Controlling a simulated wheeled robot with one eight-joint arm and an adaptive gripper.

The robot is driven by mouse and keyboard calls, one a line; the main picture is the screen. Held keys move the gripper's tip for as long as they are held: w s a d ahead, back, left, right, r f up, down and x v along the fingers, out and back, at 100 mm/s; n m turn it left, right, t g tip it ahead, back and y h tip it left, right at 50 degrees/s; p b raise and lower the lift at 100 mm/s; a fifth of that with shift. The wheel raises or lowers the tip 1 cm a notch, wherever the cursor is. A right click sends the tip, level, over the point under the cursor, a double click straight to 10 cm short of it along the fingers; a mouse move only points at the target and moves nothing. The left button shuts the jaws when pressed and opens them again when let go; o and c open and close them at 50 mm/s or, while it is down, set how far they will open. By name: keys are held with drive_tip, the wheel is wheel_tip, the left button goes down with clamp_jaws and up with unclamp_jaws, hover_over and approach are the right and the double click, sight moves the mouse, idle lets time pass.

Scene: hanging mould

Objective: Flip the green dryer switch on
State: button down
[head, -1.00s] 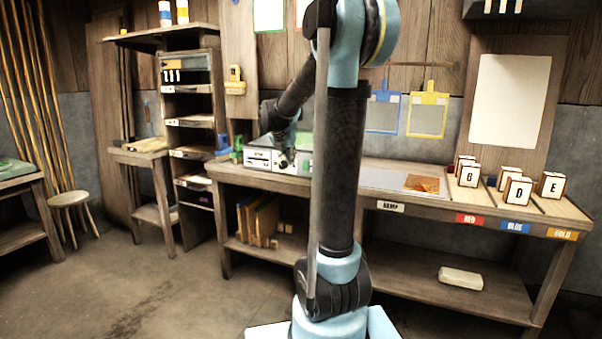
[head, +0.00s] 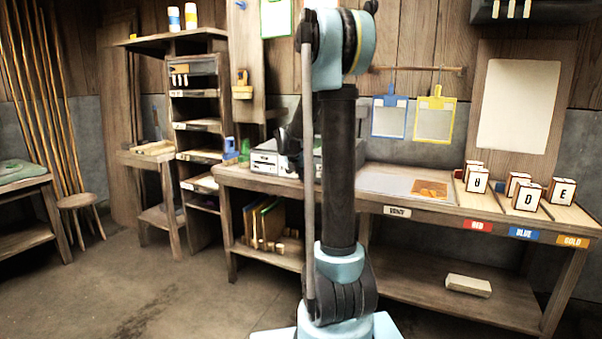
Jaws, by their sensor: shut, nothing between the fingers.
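Two pale grey-white boxes stand on the long bench; the left one (head: 264,159) shows beside my arm and the other is mostly behind it. I cannot make out the green dryer switch; that area is largely hidden by my arm. My gripper (head: 288,148) shows as a small dark shape just left of my upright arm, in front of the left box. It looks shut and empty. I cannot tell whether it touches the box.
A blue bottle (head: 230,149) and a green one (head: 245,150) stand at the bench's left end. A shelf unit (head: 196,125) stands left of it. Lettered blocks (head: 527,196) sit at the bench's right. A stool (head: 76,201) stands far left; the floor between is clear.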

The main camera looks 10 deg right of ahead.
drive_tip(key=shift+w+d+f, duration=0.25)
drive_tip(key=shift+w+d, duration=0.4)
drive_tip(key=shift+w, duration=0.25)
drive_tip(key=shift+w+d+f, duration=0.2)
drive_tip(key=shift+w+d, duration=0.45)
drive_tip(key=shift+w, duration=0.2)
